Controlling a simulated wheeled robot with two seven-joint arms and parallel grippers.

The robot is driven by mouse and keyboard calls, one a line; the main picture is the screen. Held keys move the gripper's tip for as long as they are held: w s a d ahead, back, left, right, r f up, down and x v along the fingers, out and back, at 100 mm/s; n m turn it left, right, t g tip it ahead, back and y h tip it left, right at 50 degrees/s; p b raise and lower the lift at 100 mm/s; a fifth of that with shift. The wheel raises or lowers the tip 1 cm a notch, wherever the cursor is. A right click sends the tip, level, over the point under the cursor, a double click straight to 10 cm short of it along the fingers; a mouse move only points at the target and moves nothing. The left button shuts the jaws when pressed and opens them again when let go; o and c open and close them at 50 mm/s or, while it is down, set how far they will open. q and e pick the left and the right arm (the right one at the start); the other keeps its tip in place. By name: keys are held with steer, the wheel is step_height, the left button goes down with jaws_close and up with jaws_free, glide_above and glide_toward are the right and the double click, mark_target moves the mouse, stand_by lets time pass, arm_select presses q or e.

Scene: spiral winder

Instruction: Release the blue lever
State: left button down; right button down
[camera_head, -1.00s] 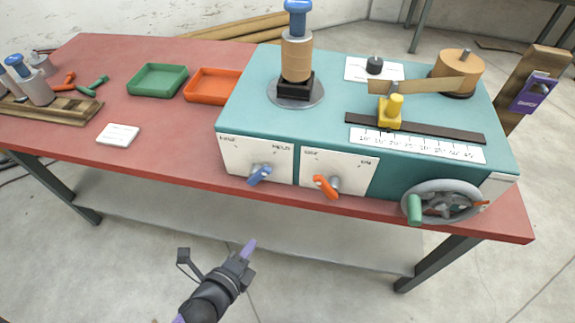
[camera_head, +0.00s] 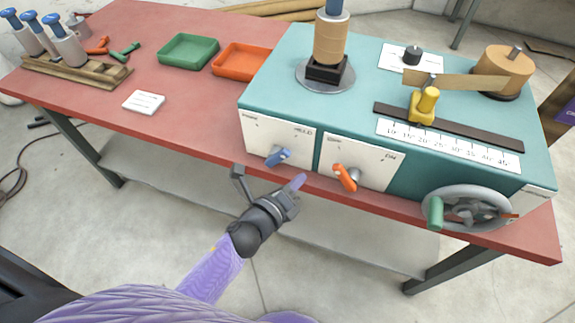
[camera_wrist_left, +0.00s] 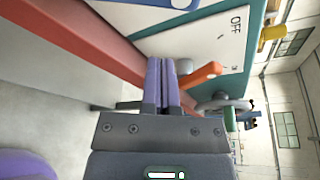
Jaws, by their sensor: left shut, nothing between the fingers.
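The blue lever (camera_head: 278,157) sits on the left white front panel of the teal winder and points down to the left, toward the panel's left side. My left gripper (camera_head: 298,182) is just below and to the right of it, in front of the table's front edge, apart from the lever. Its purple fingers are shut and empty. In the left wrist view the shut fingers (camera_wrist_left: 160,82) point toward the panels, near the orange lever (camera_wrist_left: 203,75). The orange lever also shows in the head view (camera_head: 344,177), on the right panel. My right gripper is not in view.
The teal winder (camera_head: 300,60) carries a spool post (camera_head: 331,40), a yellow guide (camera_head: 424,104) and a handwheel (camera_head: 467,208) at lower right. Green (camera_head: 188,38) and orange trays stand on the red table, with a white card (camera_head: 144,101). The space before the table is open.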

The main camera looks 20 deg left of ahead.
mark_target(279, 155)
arm_select(q)
steer(key=w+a+r+p, duration=0.1)
steer(key=w+a+r, duration=0.1)
steer(key=shift+a+p, duration=0.3)
steer(key=shift+p, duration=0.05)
steer(key=shift+a+r+n, duration=0.2)
steer(key=shift+a+n, duration=0.05)
steer(key=shift+n, duration=0.45)
steer(key=shift+a+r+n+t+h+b, duration=0.3)
steer(key=shift+n+t+h, duration=0.15)
steer(key=shift+n, duration=0.25)
steer(key=n, duration=0.1)
steer(key=a+n+t, duration=0.1)
steer(key=n, duration=0.1)
steer(key=shift+w+a+r+h+b, duration=0.1)
steer(key=shift+a+r+h+b, duration=0.15)
steer(key=shift+r+h+b, duration=0.15)
steer(key=shift+a+r+n+t+b, duration=0.1)
steer(key=shift+a+n+t+b, duration=0.4)
steer(key=shift+n, duration=0.85)
steer(key=shift+a+f+n+t+b, duration=0.1)
steer(key=shift+a+n+t+b, duration=0.15)
steer(key=shift+a+n, duration=0.8)
steer(key=shift+a+r+n+t+b, duration=0.1)
steer(key=shift+a+n+t+b, duration=0.25)
steer(key=shift+n, duration=1.35)
steer(key=shift+t+y, duration=0.25)
